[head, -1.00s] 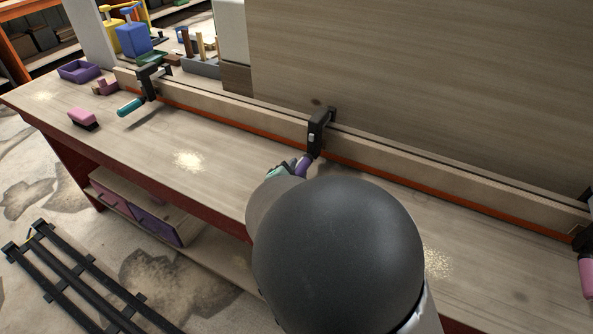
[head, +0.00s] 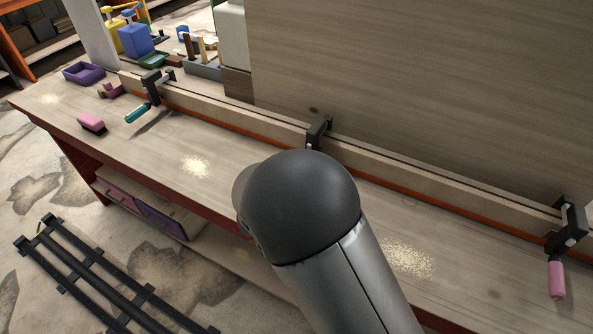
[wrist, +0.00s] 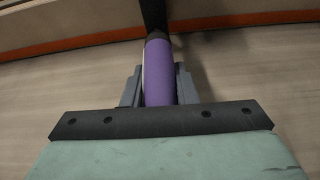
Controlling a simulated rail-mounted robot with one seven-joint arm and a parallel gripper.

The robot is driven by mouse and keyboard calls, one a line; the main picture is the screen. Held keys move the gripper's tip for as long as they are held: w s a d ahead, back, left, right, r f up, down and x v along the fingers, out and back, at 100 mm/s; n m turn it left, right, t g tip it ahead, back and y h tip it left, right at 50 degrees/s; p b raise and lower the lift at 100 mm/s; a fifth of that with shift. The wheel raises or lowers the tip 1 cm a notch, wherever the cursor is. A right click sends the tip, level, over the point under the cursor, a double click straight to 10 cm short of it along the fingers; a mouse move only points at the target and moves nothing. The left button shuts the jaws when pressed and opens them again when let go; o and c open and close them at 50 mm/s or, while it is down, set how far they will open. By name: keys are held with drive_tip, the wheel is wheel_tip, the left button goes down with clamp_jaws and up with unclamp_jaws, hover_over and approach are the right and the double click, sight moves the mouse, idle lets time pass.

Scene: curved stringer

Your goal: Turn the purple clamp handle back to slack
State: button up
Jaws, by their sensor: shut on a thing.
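The purple clamp handle (wrist: 160,75) shows in the wrist view, running up to the dark clamp body (wrist: 153,14). My gripper (wrist: 160,88) is shut on the handle, with a grey finger on each side of it. In the head view the middle clamp (head: 319,131) stands on the long curved stringer (head: 400,172). My own arm hides its purple handle and my gripper there.
A clamp with a teal handle (head: 137,113) is at the left and one with a pink handle (head: 556,280) at the right. A pink brush (head: 91,123) and a purple tray (head: 84,73) lie on the bench's left end.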

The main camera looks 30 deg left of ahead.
drive_tip(key=n+h+p, duration=0.2)
drive_tip(key=n+p, duration=0.1)
drive_tip(key=shift+d+r, duration=0.1)
drive_tip(key=shift+r, duration=0.05)
drive_tip(key=shift+d+n+t+h+p, duration=0.1)
drive_tip(key=shift+n+t+h+p, duration=0.4)
drive_tip(key=shift+n+h+p, duration=0.65)
drive_tip(key=shift+n+y, duration=0.25)
drive_tip(key=o, duration=1)
drive_tip(key=b+v, duration=0.3)
drive_tip(key=v, duration=1.4)
drive_tip(key=shift+s, duration=0.15)
